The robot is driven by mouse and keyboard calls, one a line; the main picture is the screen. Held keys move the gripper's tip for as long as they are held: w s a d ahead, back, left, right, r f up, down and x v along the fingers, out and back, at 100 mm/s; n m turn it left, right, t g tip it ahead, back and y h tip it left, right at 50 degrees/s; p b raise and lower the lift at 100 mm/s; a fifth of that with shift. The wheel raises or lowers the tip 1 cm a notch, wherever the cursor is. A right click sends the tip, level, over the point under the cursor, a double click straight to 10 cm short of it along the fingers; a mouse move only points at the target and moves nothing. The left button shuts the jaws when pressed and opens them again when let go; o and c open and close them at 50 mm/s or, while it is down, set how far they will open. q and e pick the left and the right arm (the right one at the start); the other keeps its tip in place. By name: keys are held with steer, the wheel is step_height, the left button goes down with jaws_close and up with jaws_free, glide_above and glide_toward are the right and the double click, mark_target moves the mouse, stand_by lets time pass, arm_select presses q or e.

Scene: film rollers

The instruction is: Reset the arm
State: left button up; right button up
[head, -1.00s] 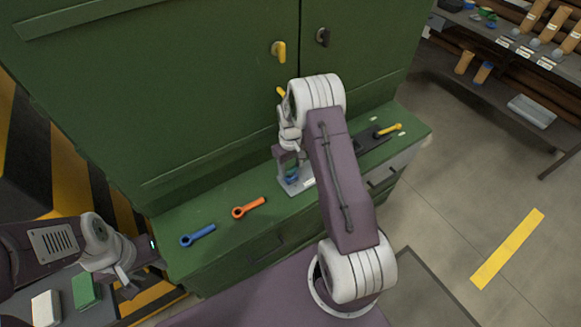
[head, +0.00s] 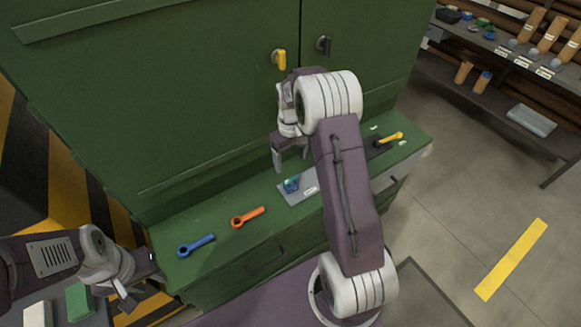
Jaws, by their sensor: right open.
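My right arm reaches across the middle of the head view. Its gripper (head: 291,160) is open and points down, above the green ledge (head: 215,262) and apart from a small blue-green piece (head: 291,184). That piece stands on a light grey plate (head: 299,198) on the ledge. My left gripper (head: 143,277) is low at the left, beside the ledge's left end; its fingers are too small and dark to tell whether they are open.
A blue wrench-like tool (head: 197,245) and an orange one (head: 248,216) lie on the ledge. A yellow-handled tool (head: 390,138) lies on its right part. The green cabinet (head: 160,90) rises behind, with a yellow handle (head: 279,58). Shelves (head: 500,60) stand at the right.

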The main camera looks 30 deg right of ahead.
stand_by(0.4)
steer(key=s+a+r+n+t, duration=0.1)
steer(key=s+a+r, duration=0.2)
steer(key=a+r, duration=0.4)
steer(key=s+a+f+m, duration=0.1)
steer(key=s+a+f, duration=0.1)
steer(key=s, duration=0.5)
steer(key=s+a+f+m, duration=0.1)
steer(key=s+f+m, duration=0.1)
steer(key=s, duration=0.6)
steer(key=shift+s+a+f, duration=0.15)
steer(key=shift+s+a, duration=0.15)
steer(key=shift+a, duration=0.1)
steer(key=shift+s, duration=0.15)
